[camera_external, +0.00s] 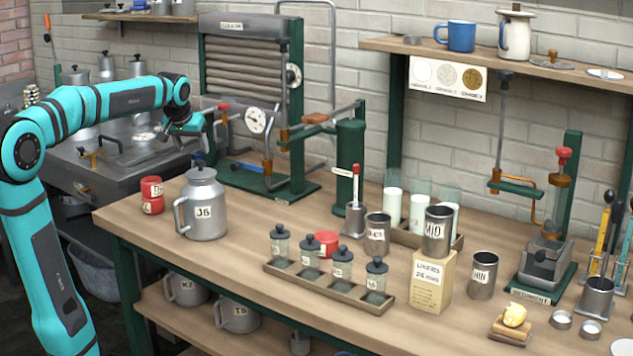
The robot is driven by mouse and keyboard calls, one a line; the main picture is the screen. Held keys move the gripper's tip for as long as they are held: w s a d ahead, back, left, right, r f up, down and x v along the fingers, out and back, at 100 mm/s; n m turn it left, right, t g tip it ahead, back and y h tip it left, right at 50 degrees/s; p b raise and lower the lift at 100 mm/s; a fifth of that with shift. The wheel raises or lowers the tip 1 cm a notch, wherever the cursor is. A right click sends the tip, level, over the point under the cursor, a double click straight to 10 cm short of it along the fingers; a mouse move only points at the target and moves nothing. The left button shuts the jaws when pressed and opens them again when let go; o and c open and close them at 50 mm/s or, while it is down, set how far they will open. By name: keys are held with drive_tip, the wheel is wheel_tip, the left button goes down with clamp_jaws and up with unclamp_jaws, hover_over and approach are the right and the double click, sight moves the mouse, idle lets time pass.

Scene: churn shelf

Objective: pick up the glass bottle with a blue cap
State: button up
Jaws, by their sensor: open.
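Several small glass bottles stand upright in a row in a long wooden tray (330,293) at the middle front of the bench. The left one (280,247), the second (310,256), the third (341,268) and the right one (376,283) all have dark caps that look blue-black. I cannot tell from this view which cap is truly blue. My gripper (196,142) is open and empty, high at the left, above and behind the grey can marked J8 (205,213). It is well apart from the bottles.
Bench space left of the tray is clear.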

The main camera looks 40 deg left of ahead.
sight(197, 154)
drive_tip(key=shift+x, duration=3.55)
drive_tip(key=shift+w+d+r, duration=0.1)
drive_tip(key=shift+d, duration=0.1)
clamp_jaws()
